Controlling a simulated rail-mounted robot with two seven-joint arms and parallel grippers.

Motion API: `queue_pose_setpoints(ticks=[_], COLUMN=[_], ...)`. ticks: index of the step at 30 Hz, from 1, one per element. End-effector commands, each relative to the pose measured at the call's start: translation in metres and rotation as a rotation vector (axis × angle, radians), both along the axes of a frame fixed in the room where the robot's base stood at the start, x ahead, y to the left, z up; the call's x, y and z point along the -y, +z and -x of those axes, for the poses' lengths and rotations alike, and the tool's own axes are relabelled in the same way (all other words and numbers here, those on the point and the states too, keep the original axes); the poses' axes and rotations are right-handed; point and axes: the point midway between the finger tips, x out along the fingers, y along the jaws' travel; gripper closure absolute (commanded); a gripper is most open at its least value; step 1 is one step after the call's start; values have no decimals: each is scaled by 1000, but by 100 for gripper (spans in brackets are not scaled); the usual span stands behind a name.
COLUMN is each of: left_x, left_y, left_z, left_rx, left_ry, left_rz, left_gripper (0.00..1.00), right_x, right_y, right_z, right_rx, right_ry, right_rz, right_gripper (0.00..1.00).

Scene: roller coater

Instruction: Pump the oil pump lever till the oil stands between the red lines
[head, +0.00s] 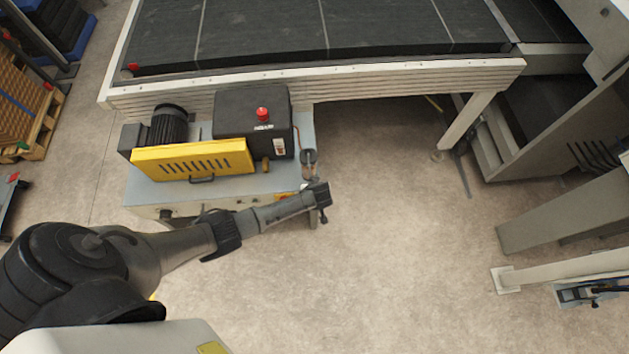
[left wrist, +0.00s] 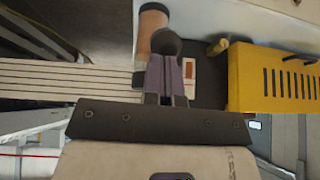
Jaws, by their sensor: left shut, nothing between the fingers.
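The oil pump unit has a black tank (head: 238,112), and it stands on a grey-blue bench. A white gauge plate (head: 279,146) is on the tank's front; it also shows in the left wrist view (left wrist: 190,75) with an orange-red strip. Its red lines and oil level are too small to read. A dark round knob (left wrist: 165,42), apparently the lever's end, appears beyond my left fingertips; the lever area (head: 309,157) is at the bench's right end. My left gripper (head: 323,205) is shut and empty near that end. Contact with the knob cannot be told.
A yellow slotted guard (head: 192,160) and a black motor (head: 168,126) sit left of the tank. A red button (head: 262,114) is on top. The conveyor frame (head: 400,72) runs behind the unit. Open floor lies to the right.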

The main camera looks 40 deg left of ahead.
Motion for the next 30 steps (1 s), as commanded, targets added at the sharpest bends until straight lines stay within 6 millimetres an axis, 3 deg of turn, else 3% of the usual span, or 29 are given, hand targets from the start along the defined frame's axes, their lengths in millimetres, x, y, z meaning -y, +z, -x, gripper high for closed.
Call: queue_pose_setpoints(ticks=[19,30], left_x=[0,8], left_y=[-2,46], left_z=[2,-6], left_rx=[-6,-1], left_ry=[0,-4], left_rz=[0,2], left_gripper=[100,100], right_x=[3,2], right_y=[0,38], right_z=[0,0], right_rx=[0,0], right_ry=[7,5], right_rz=[12,8], right_gripper=[100,100])
